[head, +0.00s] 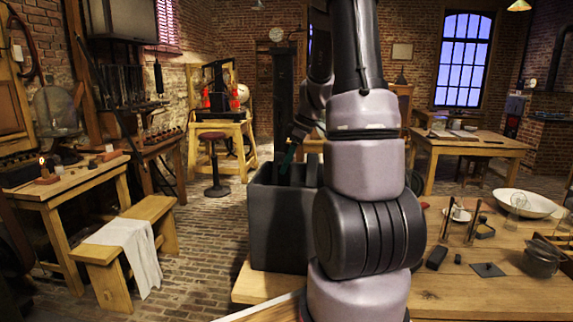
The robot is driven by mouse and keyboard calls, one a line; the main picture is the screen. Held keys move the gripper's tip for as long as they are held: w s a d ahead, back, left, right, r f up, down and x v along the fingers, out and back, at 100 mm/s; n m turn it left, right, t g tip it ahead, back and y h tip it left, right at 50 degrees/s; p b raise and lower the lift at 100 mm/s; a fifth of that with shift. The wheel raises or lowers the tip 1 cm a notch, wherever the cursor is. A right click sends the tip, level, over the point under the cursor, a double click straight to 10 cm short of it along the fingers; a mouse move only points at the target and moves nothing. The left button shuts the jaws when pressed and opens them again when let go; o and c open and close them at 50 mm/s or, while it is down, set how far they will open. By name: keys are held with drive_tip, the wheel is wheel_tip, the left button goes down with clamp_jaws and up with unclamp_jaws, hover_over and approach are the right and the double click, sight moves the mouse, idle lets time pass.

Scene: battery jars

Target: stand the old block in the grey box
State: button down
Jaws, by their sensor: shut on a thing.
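The grey box (278,228) is a tall, dark, open-topped box at the near edge of the table, left of my arm in the head view. My gripper (289,158) is small and partly hidden at the box's mouth, pointing down. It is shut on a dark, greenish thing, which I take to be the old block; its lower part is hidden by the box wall. I cannot tell whether it touches the box floor or stands upright. My arm hides the box's right side.
The wooden table (450,300) carries a black block (437,257), a flat dark plate (488,270), a white bowl (526,203) and a dark pot (542,262) to the right of my arm. A bench (120,255) with a white cloth stands at left. Brick floor between is open.

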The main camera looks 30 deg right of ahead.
drive_tip(key=shift+f, duration=0.15)
drive_tip(key=shift+c, duration=2.4)
unclamp_jaws()
drive_tip(key=v, duration=1.1)
drive_tip(key=s+a+r+m+t+h, duration=0.1)
drive_tip(key=s+a+r+m+t, duration=0.1)
drive_tip(key=s+a+r+m, duration=0.2)
drive_tip(key=s+a+r+m+t, duration=0.2)
drive_tip(key=s+a+r+m, duration=0.3)
drive_tip(key=s+a+m, duration=0.6)
drive_tip(key=shift+s+a+h, duration=0.4)
drive_tip(key=shift+s+a, duration=0.65)
drive_tip(key=shift+a, duration=0.15)
